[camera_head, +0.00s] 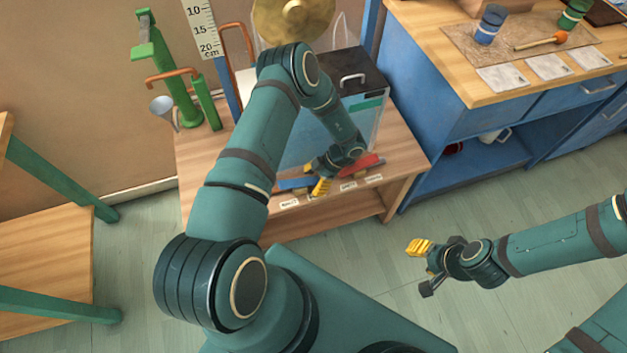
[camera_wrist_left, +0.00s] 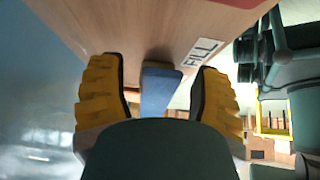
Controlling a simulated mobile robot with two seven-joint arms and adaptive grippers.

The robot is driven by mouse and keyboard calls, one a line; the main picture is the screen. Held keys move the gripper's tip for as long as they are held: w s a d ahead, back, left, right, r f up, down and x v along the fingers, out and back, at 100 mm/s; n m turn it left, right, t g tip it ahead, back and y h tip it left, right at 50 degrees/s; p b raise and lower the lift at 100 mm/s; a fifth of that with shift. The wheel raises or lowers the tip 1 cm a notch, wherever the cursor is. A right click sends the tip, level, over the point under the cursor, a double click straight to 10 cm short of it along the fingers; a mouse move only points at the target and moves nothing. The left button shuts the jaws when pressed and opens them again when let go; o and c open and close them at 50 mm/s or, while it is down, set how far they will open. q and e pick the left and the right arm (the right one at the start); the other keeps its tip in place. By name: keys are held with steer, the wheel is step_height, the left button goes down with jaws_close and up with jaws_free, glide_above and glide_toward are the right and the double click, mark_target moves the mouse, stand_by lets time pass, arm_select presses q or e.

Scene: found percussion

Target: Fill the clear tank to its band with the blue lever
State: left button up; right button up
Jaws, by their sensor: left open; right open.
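The clear tank (camera_head: 297,146) stands on a wooden table (camera_head: 205,160), partly hidden behind my left arm. A green band (camera_head: 369,103) shows on its upper right side. The blue lever (camera_head: 296,184) is low at the tank's front. My left gripper (camera_head: 322,184) is beside it in the head view. In the left wrist view, the blue lever (camera_wrist_left: 157,90) shows between the two yellow-padded fingers, which are open; contact cannot be told. A label reading FILL (camera_wrist_left: 202,52) is next to it. My right gripper (camera_head: 424,266) is open and empty over the floor.
A red lever (camera_head: 366,163) is just right of my left gripper. A green hand pump (camera_head: 172,80) and a small funnel (camera_head: 163,110) are at the table's left. A blue cabinet (camera_head: 425,110) with a wooden top stands at the right. The floor between is clear.

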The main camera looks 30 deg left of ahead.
arm_select(q)
steer(key=v, duration=1.2)
stand_by(6.8)
